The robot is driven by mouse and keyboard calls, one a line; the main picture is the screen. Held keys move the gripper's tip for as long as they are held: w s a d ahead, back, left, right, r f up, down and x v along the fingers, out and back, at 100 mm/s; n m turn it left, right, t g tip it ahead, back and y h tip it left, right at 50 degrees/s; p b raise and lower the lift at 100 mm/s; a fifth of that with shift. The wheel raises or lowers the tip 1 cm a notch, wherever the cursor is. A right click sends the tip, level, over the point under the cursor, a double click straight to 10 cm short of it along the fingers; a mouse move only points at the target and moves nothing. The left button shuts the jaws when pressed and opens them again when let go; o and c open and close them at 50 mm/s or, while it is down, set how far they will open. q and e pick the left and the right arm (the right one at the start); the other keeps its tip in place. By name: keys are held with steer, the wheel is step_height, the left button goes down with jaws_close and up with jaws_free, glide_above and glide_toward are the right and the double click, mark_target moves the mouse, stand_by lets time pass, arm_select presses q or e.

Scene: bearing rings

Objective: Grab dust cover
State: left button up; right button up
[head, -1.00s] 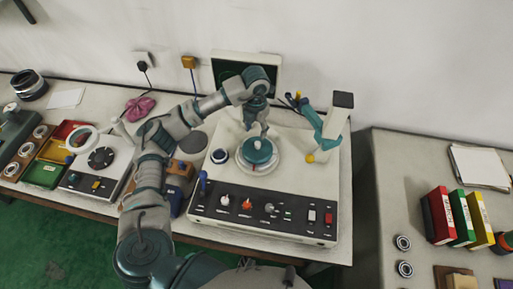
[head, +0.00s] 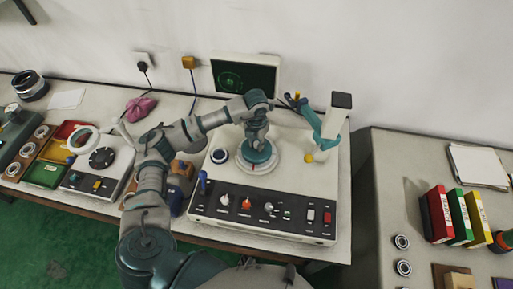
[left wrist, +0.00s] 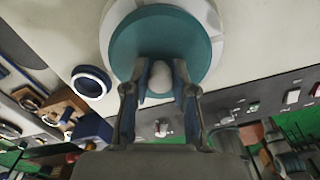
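The dust cover (head: 262,157), a teal disc with a pale knob, sits on the round white platform (head: 278,165) of the bench machine. In the left wrist view the teal disc (left wrist: 160,32) fills the top middle, and its knob (left wrist: 160,80) stands between my fingers. My left gripper (head: 256,143) is right over the cover, pointing down and hiding the knob in the head view. In the left wrist view its two fingers (left wrist: 160,68) straddle the knob, with narrow gaps showing on both sides. My right gripper is not in view.
The machine's control panel (head: 262,216) has knobs and switches in front. A dark-rimmed ring (head: 219,156) lies left of the cover. A teal jointed arm on a post (head: 335,125) stands to the right, and a screen (head: 245,78) behind. Colored binders (head: 460,215) stand on the right table.

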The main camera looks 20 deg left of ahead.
arm_select(q)
steer(key=shift+d, duration=0.1)
jaws_close()
